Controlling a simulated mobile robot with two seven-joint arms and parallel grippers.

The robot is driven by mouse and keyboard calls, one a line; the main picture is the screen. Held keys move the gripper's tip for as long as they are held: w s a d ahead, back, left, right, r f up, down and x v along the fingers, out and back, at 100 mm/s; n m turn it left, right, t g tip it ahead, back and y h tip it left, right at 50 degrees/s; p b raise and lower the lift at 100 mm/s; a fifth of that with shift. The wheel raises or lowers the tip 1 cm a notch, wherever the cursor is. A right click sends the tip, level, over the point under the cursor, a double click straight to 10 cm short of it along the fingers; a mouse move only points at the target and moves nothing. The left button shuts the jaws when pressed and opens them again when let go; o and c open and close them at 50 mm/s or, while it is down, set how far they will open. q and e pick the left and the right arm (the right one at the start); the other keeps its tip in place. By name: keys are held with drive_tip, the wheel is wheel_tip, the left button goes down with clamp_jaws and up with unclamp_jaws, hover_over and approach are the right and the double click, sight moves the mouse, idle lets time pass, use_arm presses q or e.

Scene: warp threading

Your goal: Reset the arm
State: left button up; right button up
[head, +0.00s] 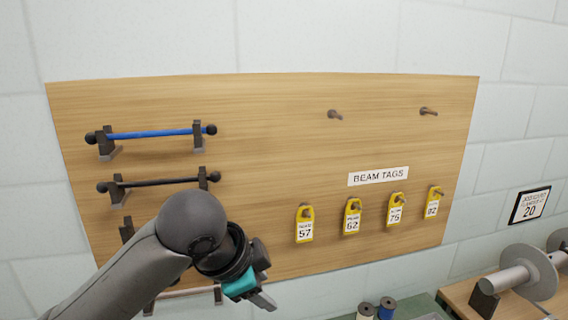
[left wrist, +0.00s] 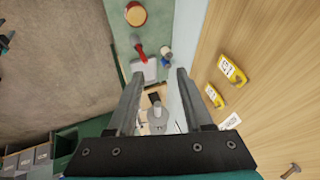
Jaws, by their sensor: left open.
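My left arm comes in from the lower left of the head view. Its gripper (head: 264,298) is in front of the lower part of the wooden board, left of the yellow tags. In the left wrist view the two fingers of the gripper (left wrist: 158,84) stand apart, and nothing is held between them. The fingers point along the board toward a green work surface (left wrist: 181,32) beyond.
The wooden board (head: 270,120) carries a blue rod (head: 155,134), a black rod (head: 160,182), two empty upper pegs and several yellow tags (head: 352,217). My arm hides part of the lower racks. Spools (head: 387,308) and a metal shaft with a disc (head: 530,272) are at the lower right.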

use_arm(q)
drive_tip(key=s+f+n+h, duration=0.1)
drive_tip(key=s+f+n, duration=0.25)
drive_tip(key=f, duration=0.45)
drive_tip(key=s+a+f+n+g+y, duration=0.1)
drive_tip(key=s+a+f+n+y, duration=0.1)
drive_tip(key=s+a+f+n, duration=0.55)
drive_tip(key=s+a+f+n+g+y, duration=0.15)
drive_tip(key=s+a+f, duration=0.4)
drive_tip(key=s, duration=0.55)
wheel_tip(320, 180, down, 34)
drive_tip(key=s+b, duration=0.2)
drive_tip(key=b, duration=0.9)
drive_tip(key=s+a+f+g+b, duration=0.1)
drive_tip(key=s+f+b, duration=0.4)
drive_tip(key=f, duration=0.7)
drive_tip(key=s+a+f+b, duration=0.1)
drive_tip(key=s+f+b, duration=0.4)
drive_tip(key=s+f, duration=0.5)
wheel_tip(320, 180, down, 2)
drive_tip(key=shift+a+f+g+y, duration=0.1)
drive_tip(key=shift+a+g+y, duration=0.1)
drive_tip(key=shift+g+y, duration=0.2)
drive_tip(key=shift+w, duration=0.1)
